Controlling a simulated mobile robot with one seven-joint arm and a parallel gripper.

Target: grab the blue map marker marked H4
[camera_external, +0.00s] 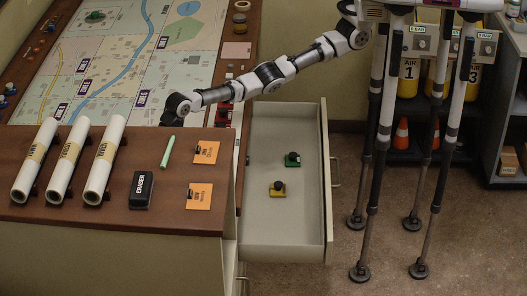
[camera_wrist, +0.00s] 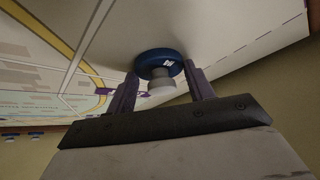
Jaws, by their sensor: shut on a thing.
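A blue round map marker (camera_wrist: 152,57) with a pale grey knob sits between my fingers in the wrist view. A white marking shows on its blue disc, too small and turned to read as H4. My gripper (camera_wrist: 160,78) is shut on this marker, with one finger on each side. In the external view my gripper (camera_external: 177,108) is low at the near right part of the map (camera_external: 120,55), behind the raised cabinet top. The marker is hidden there. I cannot tell whether it touches the map.
Rolled maps (camera_external: 66,160), an eraser (camera_external: 141,190), a green stick (camera_external: 168,150) and orange cards (camera_external: 199,196) lie on the near cabinet top. Red markers (camera_external: 224,108) stand beside my wrist.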

